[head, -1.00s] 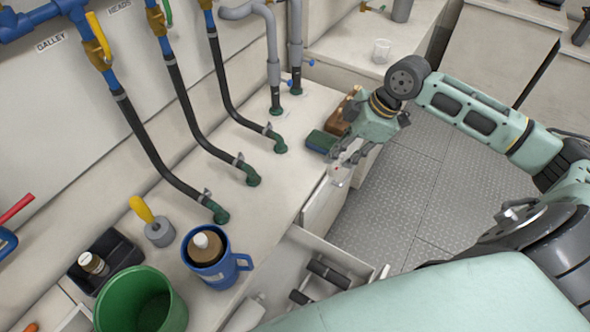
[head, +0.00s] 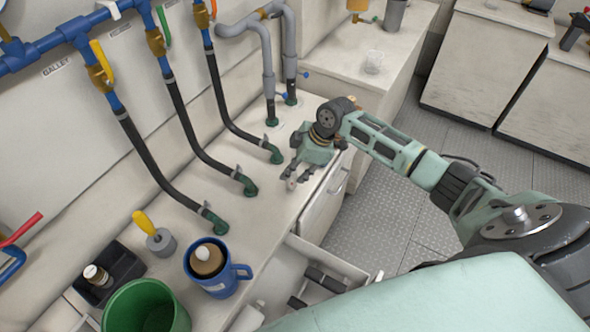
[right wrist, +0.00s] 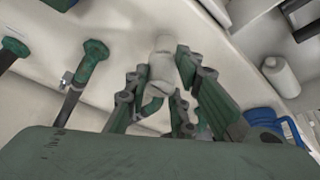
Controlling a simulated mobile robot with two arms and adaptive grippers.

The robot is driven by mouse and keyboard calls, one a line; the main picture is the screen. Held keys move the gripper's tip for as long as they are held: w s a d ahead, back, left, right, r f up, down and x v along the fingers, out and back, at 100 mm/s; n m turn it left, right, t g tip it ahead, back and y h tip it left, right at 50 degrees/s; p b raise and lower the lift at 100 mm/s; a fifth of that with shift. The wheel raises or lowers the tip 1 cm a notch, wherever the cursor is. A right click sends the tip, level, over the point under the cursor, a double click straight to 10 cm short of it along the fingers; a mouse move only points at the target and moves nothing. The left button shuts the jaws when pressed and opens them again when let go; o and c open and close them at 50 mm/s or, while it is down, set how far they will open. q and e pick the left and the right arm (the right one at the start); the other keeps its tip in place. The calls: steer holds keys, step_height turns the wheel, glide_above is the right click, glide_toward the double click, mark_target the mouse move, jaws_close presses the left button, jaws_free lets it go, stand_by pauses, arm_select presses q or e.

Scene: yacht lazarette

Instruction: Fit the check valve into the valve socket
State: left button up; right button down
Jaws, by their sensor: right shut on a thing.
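My right gripper (head: 292,180) is over the white bench top, pointing down. It also shows in the right wrist view (right wrist: 162,85), shut on a pale, whitish part, the check valve (right wrist: 161,66), which sits between the fingertips. In the head view the fingers mostly hide it. Green fittings at the black hose ends stand on the bench left of the gripper, the nearest one (head: 277,155) close by. I cannot tell which part is the valve socket. A green curved piece (right wrist: 151,107) shows between the fingers in the right wrist view. My left gripper is out of view.
A blue mug (head: 217,277), a yellow-handled tool (head: 155,237), a black tray (head: 118,268) and a green bucket (head: 140,308) stand at lower left. An open drawer (head: 345,267) juts out at the bench front. Grey pipes (head: 268,85) and black hoses (head: 180,105) rise behind.

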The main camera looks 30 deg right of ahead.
steer(key=shift+f, duration=0.7)
steer(key=shift+f, duration=0.2)
steer(key=c, duration=1.5)
jaws_free()
